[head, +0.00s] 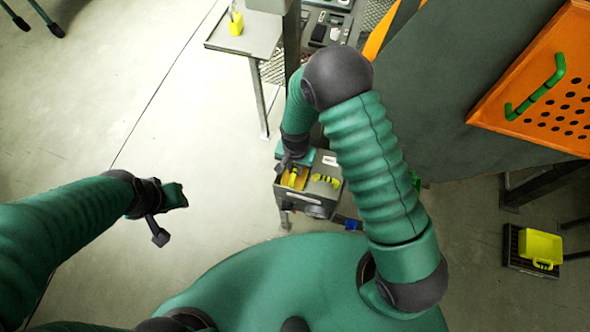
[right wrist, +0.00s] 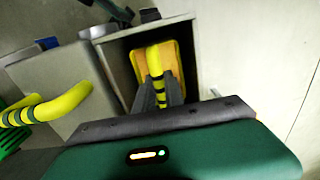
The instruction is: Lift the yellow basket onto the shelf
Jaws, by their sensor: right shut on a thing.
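A yellow basket (right wrist: 181,66) sits inside the open compartment of a grey box in the right wrist view. Its yellow handle with black bands (right wrist: 154,62) rises toward me. My right gripper (right wrist: 161,94) is shut on this handle. In the head view the basket (head: 294,178) shows as a yellow patch in the grey box (head: 318,196), with my right gripper (head: 289,164) at it, partly hidden by my arm. My left gripper (head: 172,212) hangs over bare floor, away from the box; its jaw opening is unclear. Which surface is the shelf is unclear.
A second yellow-and-black handle (right wrist: 50,104) is on the box beside the compartment. A grey table (head: 262,35) bears a small yellow container (head: 236,24). An orange perforated panel with a green handle (head: 537,88) is at right. A yellow bin (head: 540,247) sits low at right.

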